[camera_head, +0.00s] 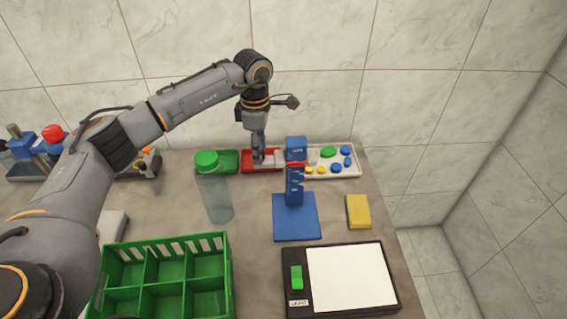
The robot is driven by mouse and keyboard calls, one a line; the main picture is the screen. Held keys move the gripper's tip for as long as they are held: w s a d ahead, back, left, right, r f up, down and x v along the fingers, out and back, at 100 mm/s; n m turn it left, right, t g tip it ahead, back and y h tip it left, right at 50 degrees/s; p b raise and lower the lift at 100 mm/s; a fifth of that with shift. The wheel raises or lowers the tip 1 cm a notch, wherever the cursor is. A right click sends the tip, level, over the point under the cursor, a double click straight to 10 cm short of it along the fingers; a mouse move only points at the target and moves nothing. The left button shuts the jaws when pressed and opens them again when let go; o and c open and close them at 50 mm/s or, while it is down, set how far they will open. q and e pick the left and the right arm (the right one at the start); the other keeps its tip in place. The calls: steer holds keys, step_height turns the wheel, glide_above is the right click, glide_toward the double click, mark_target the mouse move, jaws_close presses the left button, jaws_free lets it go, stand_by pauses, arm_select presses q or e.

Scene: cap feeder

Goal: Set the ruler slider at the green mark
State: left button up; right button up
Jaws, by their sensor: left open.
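A blue upright post (295,185) stands on a square blue base (297,222) right of the table's middle; it looks like the ruler. A blue block caps its top, and thin red lines cross it below. A small pale piece (278,158) shows left of the post's upper part; I cannot tell whether it is the slider. I cannot make out a green mark on the post. My left gripper (258,157) points down just left of the post's upper part, apart from the post as far as I can see. It is open. My right gripper is not in view.
A green-capped bottle (213,190) stands left of the post. A green crate (228,270) and a black-framed white panel (390,280) are in front. A yellow block (357,211) lies right. Red (247,166) and white (350,172) trays lie behind.

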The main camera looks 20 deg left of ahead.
arm_select(q)
step_height(320, 180, up, 6)
steer(key=p, duration=0.3)
steer(key=shift+f, duration=0.1)
stand_by(0.3)
steer(key=shift+s+f, duration=0.1)
